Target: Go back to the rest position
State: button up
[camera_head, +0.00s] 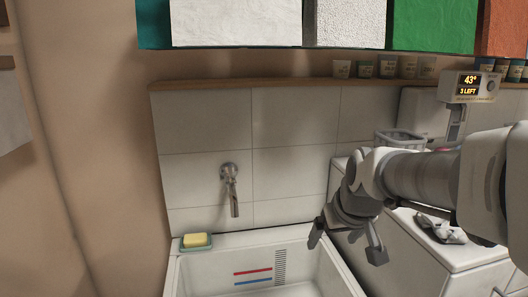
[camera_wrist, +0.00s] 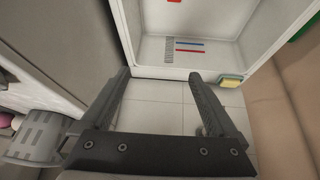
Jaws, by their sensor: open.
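My gripper (camera_head: 346,247) is open in the head view, just right of the white sink and in front of the white cabinet. Its two fingers point down and spread apart, with nothing seen between them. My arm comes in from the right side of the head view.
The white sink (camera_head: 205,280) has red and blue marks inside. Yellow soap (camera_head: 196,240) lies on a green dish at its back left corner. A metal tap (camera_head: 231,188) juts from the wall. Grey crumpled cloth (camera_head: 440,228) lies on the white cabinet (camera_head: 455,258).

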jog(key=s+r+m+p, duration=0.1)
jog(key=s, duration=1.7)
jog(key=shift+m, duration=0.3)
